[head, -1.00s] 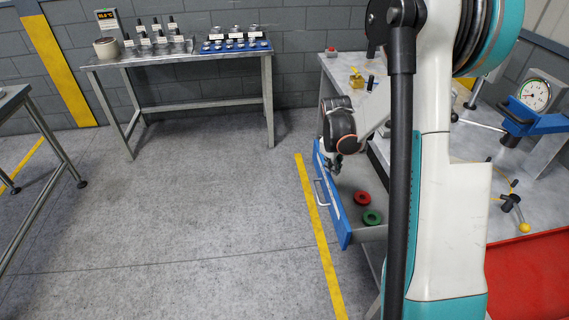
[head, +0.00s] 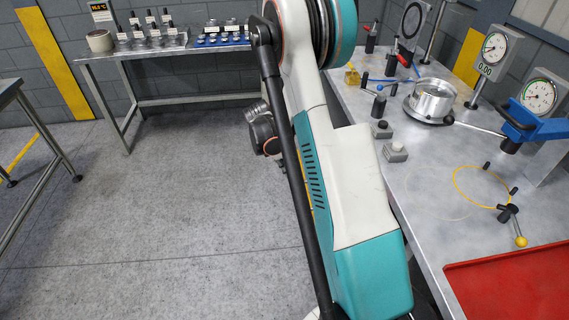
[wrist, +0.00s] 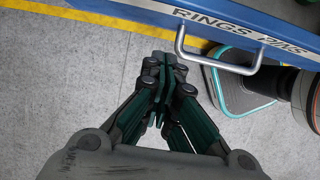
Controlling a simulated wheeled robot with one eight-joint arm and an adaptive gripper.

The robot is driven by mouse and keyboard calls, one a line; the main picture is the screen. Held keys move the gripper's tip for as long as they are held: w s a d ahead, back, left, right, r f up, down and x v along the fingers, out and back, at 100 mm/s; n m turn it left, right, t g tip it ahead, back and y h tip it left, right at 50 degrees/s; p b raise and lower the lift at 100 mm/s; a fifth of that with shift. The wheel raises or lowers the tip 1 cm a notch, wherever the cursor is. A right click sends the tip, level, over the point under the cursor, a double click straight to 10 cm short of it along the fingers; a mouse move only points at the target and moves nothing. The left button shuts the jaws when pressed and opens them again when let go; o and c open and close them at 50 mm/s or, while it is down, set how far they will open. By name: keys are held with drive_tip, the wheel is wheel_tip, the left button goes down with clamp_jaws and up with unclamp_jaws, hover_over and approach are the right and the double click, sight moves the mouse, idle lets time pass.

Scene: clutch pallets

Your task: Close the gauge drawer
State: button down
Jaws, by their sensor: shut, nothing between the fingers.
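The blue drawer front (wrist: 225,22), lettered RINGS and PINS, crosses the top of the wrist view. Its metal bar handle (wrist: 215,64) sticks out toward the lower side. My gripper (wrist: 163,62) is shut and empty, with its fingertips left of the handle and apart from it in the picture, over the floor. In the head view my arm covers the drawer and the fingers; only the dark wrist part shows at the arm's left. How far the drawer stands out cannot be told now.
The workbench (head: 430,190) on the right bears dial gauges (head: 494,48), a round metal fixture (head: 432,98) and a red tray (head: 510,285). A table (head: 180,50) with small parts stands at the back. The floor (head: 170,210) left of my arm is clear.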

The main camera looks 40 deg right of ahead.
drive_tip(key=shift+s+d+f+b, duration=0.3)
drive_tip(key=shift+s+d+f, duration=0.15)
drive_tip(key=shift+d, duration=0.3)
drive_tip(key=shift+s+d+f+b, duration=0.3)
drive_tip(key=shift+s+d+f, duration=0.15)
drive_tip(key=shift+d, duration=0.25)
drive_tip(key=shift+s+d+f+b, duration=0.3)
drive_tip(key=shift+s+d+f, duration=0.15)
drive_tip(key=shift+d, duration=0.3)
drive_tip(key=s+d, duration=0.3)
drive_tip(key=d, duration=0.2)
drive_tip(key=s+d+b, duration=0.1)
drive_tip(key=s+d, duration=0.2)
drive_tip(key=d, duration=0.2)
drive_tip(key=s+d, duration=0.3)
drive_tip(key=d, duration=0.2)
drive_tip(key=shift+s+d, duration=0.1)
drive_tip(key=shift+s, duration=0.1)
